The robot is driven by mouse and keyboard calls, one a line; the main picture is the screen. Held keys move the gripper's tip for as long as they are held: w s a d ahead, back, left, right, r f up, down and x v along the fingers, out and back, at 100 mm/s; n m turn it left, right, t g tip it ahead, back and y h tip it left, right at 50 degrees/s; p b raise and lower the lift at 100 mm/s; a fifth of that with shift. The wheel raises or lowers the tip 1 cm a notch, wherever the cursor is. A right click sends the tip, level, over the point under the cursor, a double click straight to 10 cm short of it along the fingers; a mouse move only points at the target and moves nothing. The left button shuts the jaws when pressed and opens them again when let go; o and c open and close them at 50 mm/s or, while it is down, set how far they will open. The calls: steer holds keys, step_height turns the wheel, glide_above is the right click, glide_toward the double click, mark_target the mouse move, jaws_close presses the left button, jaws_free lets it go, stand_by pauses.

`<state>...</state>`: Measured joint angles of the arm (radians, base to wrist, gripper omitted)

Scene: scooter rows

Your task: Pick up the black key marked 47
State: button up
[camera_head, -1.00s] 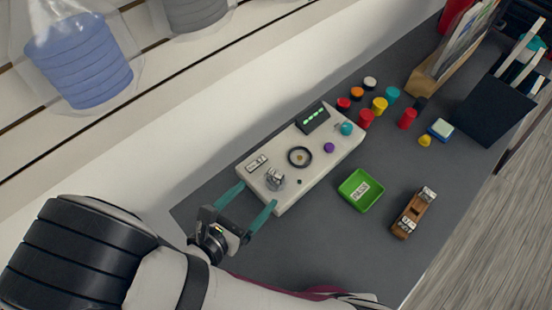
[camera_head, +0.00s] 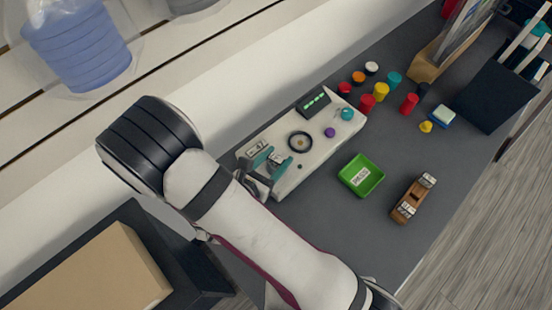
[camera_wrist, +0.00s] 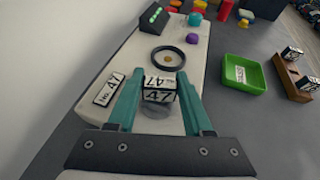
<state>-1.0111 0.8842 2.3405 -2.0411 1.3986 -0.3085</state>
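The black key marked 47 (camera_wrist: 159,93) stands on the pale control panel (camera_wrist: 207,57). White labels reading 47 show on its head. My gripper (camera_wrist: 159,88) has its two teal fingers on either side of the key head. The fingers look open, with a small gap to the key at the left; contact at the right is hard to judge. In the head view my gripper (camera_head: 272,162) is low over the panel's near left end, and my arm hides part of it. The key's lower part is hidden in both views.
A label plate marked 47 (camera_wrist: 109,88) lies left of the key. A dark ring (camera_wrist: 168,58) is beyond it. A green tray (camera_head: 361,176) and a wooden block with labelled pieces (camera_head: 412,201) sit right on the grey counter. Several coloured caps (camera_head: 381,92) stand behind the panel.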

jaws_close()
steer(key=shift+r, duration=0.1)
